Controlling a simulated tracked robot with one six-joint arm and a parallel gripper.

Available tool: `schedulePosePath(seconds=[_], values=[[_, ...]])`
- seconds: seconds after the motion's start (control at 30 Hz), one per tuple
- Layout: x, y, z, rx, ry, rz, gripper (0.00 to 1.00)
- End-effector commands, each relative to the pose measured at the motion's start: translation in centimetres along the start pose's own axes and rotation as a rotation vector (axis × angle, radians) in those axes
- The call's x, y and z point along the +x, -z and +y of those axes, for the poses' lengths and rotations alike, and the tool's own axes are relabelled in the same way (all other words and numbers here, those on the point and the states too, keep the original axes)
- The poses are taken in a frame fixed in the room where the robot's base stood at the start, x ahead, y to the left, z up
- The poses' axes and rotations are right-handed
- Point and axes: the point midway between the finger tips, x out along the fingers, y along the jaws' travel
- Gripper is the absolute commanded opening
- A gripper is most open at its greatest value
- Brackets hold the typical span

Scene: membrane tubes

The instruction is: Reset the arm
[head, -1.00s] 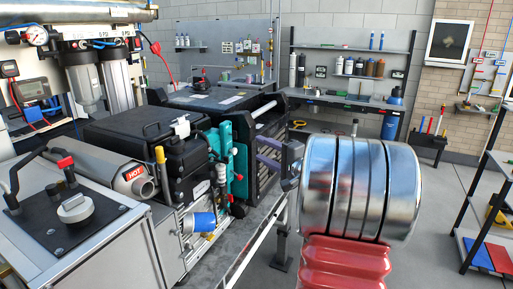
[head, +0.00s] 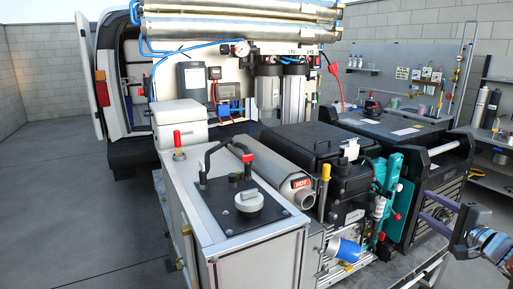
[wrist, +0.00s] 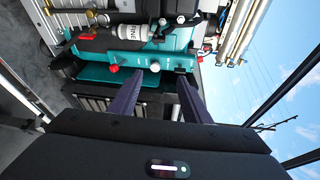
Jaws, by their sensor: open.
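My gripper (head: 424,208) is at the right edge of the head view, with its two purple fingers pointing left toward the black and teal machinery. In the wrist view, my gripper (wrist: 158,76) has its fingers spread apart with nothing between them. A teal panel (wrist: 105,76) with a red knob lies beyond the fingertips there. I cannot tell from the picture exactly how far the fingers are from it. Most of my arm is outside the head view.
Long metal tubes (head: 235,27) lie above the filter housings (head: 268,90). A grey cabinet (head: 255,262) with a hot-marked cylinder (head: 285,185) beside it stands in front. A white van (head: 142,75) stands behind. Open floor (head: 60,190) lies at left.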

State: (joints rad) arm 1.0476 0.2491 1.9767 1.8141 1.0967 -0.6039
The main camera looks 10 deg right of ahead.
Motion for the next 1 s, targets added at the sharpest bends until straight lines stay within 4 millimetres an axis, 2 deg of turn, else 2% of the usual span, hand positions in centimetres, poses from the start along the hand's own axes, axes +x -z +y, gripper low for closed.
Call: schedulePosePath(seconds=[0.1,0.17,0.4,0.7,1.0], values=[[-0.6,-2.0,3.6,0.024,-0.119,-0.051,0.44],[-1.0,-3.3,5.1,0.025,-0.183,-0.078,0.44],[-2.8,-10.7,9.8,-0.035,-0.434,-0.218,0.44],[-6.7,-20.1,13.9,-0.231,-0.724,-0.386,0.44],[-12.0,-26.9,16.1,-0.551,-0.950,-0.515,0.44]])
